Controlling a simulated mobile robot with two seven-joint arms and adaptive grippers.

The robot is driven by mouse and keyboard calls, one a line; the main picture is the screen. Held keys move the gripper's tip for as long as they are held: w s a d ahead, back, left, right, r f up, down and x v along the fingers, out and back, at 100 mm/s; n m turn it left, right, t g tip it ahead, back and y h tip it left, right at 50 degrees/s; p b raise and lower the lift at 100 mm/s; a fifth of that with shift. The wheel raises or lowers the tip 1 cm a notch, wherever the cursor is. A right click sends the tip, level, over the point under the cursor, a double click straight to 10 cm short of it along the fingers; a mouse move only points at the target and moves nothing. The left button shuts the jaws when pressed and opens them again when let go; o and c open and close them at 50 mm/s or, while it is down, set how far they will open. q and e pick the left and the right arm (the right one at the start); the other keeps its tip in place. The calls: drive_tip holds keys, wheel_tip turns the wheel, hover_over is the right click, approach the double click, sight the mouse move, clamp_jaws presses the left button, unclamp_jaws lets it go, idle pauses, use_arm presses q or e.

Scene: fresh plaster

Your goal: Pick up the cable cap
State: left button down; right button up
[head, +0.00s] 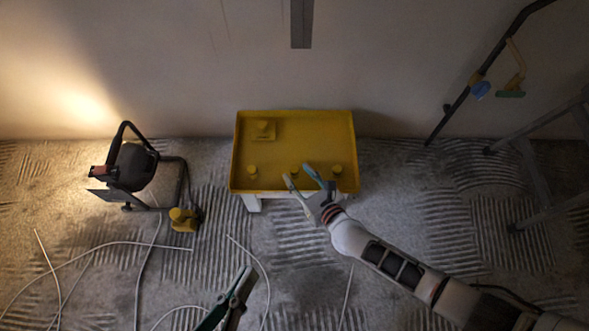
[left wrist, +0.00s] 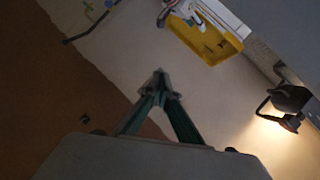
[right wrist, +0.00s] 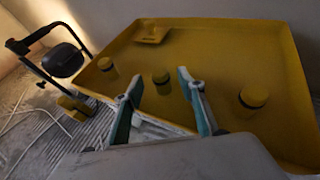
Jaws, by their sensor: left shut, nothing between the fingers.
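Several yellow caps stand on a yellow tray. In the head view, one cap (head: 252,171) is at the tray's front left, one (head: 294,172) at front middle and one (head: 337,170) at front right. The right wrist view shows the left (right wrist: 106,65), middle (right wrist: 161,77) and right (right wrist: 253,97) caps. I cannot tell which is the cable cap. My right gripper (head: 304,176) is open and empty over the tray's front edge; in its wrist view (right wrist: 158,88) the middle cap shows between and beyond the fingertips. My left gripper (head: 244,278) is shut and empty, well in front of the tray.
The yellow tray (head: 300,119) rests on a pale support and holds a square plate with a knob (head: 263,127) at back left. A lit work lamp (head: 135,165) stands left with a yellow piece (head: 183,219) beside it. Cables cross the ridged floor. A ladder (head: 545,150) stands right.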

sight(297, 173)
drive_tip(key=shift+w+a+f+b, duration=0.5)
drive_tip(key=shift+w+f, duration=0.2)
drive_tip(key=shift+f, duration=0.15)
drive_tip(key=shift+w+a, duration=0.25)
drive_tip(key=shift+w, duration=0.3)
use_arm(q)
drive_tip(key=shift+s+d+n, duration=0.1)
drive_tip(key=shift+d+n, duration=0.5)
drive_tip(key=shift+n, duration=0.5)
use_arm(e)
drive_tip(key=shift+w+r, duration=0.1)
drive_tip(key=c, duration=0.9)
drive_tip(key=shift+o, duration=0.2)
